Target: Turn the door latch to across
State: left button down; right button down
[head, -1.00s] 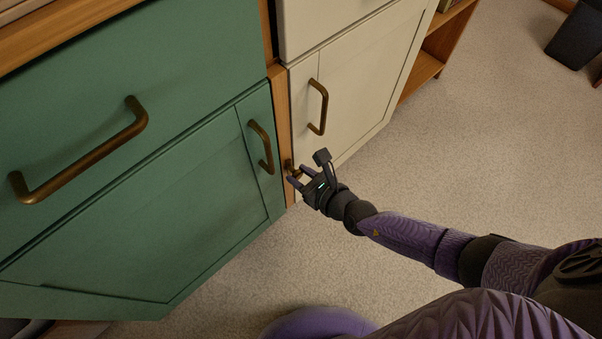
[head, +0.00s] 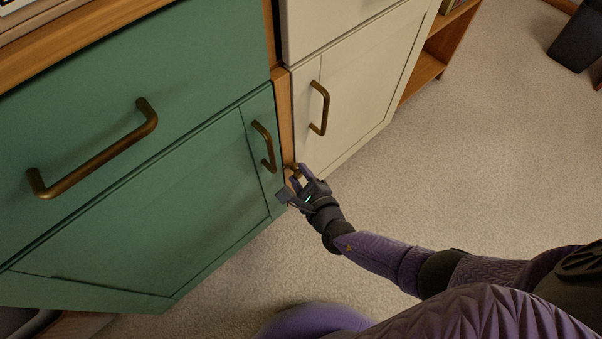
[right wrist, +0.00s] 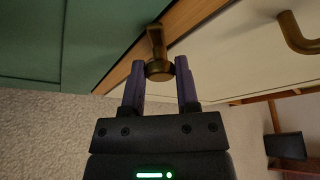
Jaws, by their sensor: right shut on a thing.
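The door latch (head: 290,167) is a small brass piece on the wooden post between the green door (head: 160,210) and the cream door (head: 360,95). My right gripper (head: 298,175) is at the latch, below the two door handles. In the right wrist view the latch shows a round knob (right wrist: 159,70) and a short bar (right wrist: 156,40) lying over the wooden strip. My right gripper (right wrist: 159,64) is shut on the knob, one purple finger on each side. In the head view the fingers partly hide the latch, so its exact angle is unclear there. My left gripper is not in view.
Brass handles stick out from the green door (head: 264,146) and the cream door (head: 319,108), close above the latch. A larger handle (head: 95,150) is on the green drawer. A dark bin (head: 575,42) stands far right. The carpet (head: 470,160) on the right is clear.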

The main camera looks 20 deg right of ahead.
jog(key=shift+f+n+t, duration=0.2)
jog(key=shift+n+t, duration=0.1)
jog(key=shift+n, duration=0.4)
jog(key=shift+s+a+f+n+t+h+b, duration=0.1)
jog(key=shift+n+t+h+b, duration=0.3)
jog(key=shift+n+h+b, duration=0.45)
jog(key=shift+n, duration=0.55)
jog(key=shift+n+t, duration=0.4)
jog(key=shift+n, duration=0.2)
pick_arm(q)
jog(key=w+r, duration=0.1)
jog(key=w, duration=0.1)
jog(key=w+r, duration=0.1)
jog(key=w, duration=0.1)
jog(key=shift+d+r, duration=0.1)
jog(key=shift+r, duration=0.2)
pick_arm(e)
jog(key=shift+f+n+t, duration=0.15)
jog(key=shift+n+t, duration=0.25)
jog(key=shift+n, duration=0.6)
jog(key=shift+c, duration=1.9)
grip_release()
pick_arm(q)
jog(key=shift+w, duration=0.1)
pick_arm(e)
jog(key=shift+r, duration=0.2)
